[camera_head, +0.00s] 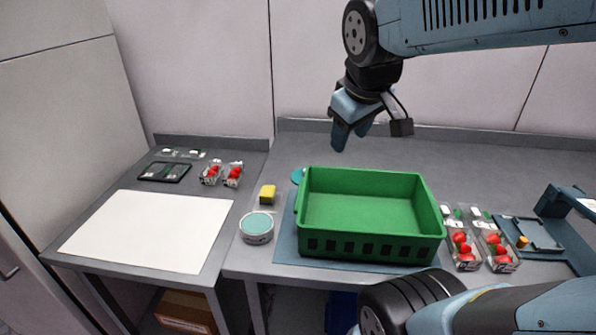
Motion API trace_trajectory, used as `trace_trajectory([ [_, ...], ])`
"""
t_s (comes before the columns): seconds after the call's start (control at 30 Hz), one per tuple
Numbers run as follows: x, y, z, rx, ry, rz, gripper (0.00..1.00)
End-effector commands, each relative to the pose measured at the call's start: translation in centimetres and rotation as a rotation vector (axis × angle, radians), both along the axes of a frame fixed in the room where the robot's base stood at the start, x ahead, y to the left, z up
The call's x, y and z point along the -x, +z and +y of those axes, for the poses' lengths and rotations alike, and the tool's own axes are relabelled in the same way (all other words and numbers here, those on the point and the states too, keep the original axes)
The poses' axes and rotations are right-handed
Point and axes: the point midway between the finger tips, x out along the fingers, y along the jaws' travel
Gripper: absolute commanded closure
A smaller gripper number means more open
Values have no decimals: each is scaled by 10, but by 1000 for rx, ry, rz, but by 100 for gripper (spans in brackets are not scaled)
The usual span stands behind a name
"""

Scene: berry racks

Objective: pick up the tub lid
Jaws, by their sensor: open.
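A flat teal round piece (297,176), which looks like the tub lid, lies on the counter at the back left corner of the green crate. The crate hides part of it. A round pale tub (257,238) with a teal top stands at the counter's front left; I cannot tell if that top is a lid or its contents. My gripper (350,138) points down, open and empty, in the air. In the picture it is above the crate's back rim, up and to the right of the teal piece.
The green crate (372,247) is empty and stands on a blue-grey mat (284,250). A yellow sponge (267,194) lies left of it. Clear punnets of red berries (464,250) stand to its right. A white board (150,230) covers much of the left table. The back counter is mostly clear.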

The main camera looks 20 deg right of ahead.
Motion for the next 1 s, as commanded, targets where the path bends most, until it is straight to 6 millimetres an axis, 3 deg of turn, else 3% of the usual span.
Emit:
trace_trajectory([
  [0.27,-74,-22,1,368,576,136,50],
  [0.6,-160,-71,15,724,1348,308,50],
  [0.8,-198,-102,26,860,1735,368,50],
  [1.0,-215,-119,33,925,1932,389,50],
])
